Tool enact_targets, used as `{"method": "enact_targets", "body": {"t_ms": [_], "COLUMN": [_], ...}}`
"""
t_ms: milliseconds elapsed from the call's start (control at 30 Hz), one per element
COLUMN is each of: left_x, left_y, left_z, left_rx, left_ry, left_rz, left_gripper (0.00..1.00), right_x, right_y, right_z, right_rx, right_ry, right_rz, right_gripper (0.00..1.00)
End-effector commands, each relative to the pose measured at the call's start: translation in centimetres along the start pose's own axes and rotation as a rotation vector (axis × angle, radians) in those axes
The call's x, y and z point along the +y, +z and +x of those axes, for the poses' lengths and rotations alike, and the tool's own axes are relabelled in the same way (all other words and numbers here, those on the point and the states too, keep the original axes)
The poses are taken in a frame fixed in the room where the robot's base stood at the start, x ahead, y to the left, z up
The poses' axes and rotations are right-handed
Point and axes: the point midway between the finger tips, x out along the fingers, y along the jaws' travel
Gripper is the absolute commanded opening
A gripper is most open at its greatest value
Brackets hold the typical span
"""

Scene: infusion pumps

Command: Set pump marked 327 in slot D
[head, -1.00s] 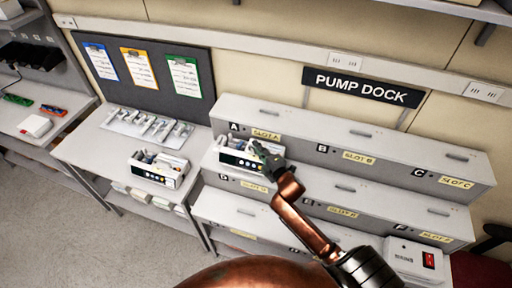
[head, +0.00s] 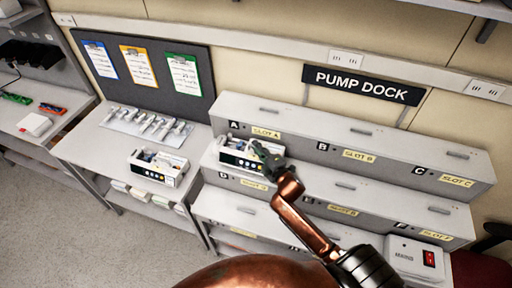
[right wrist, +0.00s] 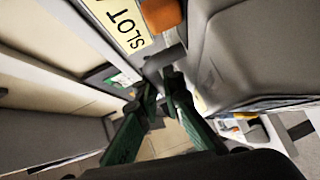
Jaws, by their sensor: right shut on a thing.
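A white and black pump (head: 240,153) with small coloured buttons stands upright at the left end of the dock's middle tier. It is in front of the SLOT A face and above the front marked D (head: 222,175). Its number is too small to read. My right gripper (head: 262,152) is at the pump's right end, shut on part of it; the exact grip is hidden. In the right wrist view, its green fingers (right wrist: 165,85) are close together beside a grey body (right wrist: 235,55), near a yellow SLOT label (right wrist: 123,20). My left gripper is not in view.
A second, similar pump (head: 158,167) stands on the left table, near a tray of pale parts (head: 146,126). Slots B and C lie right along the upper tier. A MAINS box (head: 415,257) with a red switch is at the lower right.

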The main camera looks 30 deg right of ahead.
Motion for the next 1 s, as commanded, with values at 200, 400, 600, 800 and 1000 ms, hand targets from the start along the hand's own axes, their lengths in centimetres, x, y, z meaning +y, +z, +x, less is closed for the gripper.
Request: {"method": "enact_targets", "body": {"t_ms": [200,400,600,800,1000], "left_x": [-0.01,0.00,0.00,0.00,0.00], "left_y": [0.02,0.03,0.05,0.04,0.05], "left_z": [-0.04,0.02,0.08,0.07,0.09], "left_rx": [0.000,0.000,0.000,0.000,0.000], "left_ry": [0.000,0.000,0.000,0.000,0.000], "left_rz": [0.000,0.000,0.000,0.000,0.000], "left_gripper": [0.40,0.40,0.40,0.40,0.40], "right_x": [0.48,0.23,-0.14,-0.14,-0.16], "right_y": [-0.14,-0.08,0.01,0.00,-0.01], "right_z": [0.02,0.05,0.10,0.10,0.10], "right_rx": [0.003,0.003,0.002,0.002,0.003], "right_ry": [0.009,0.008,0.008,0.008,0.008], "right_rz": [-0.001,-0.002,-0.002,-0.002,-0.002], "right_gripper": [0.00,0.00,0.00,0.00,0.00]}}
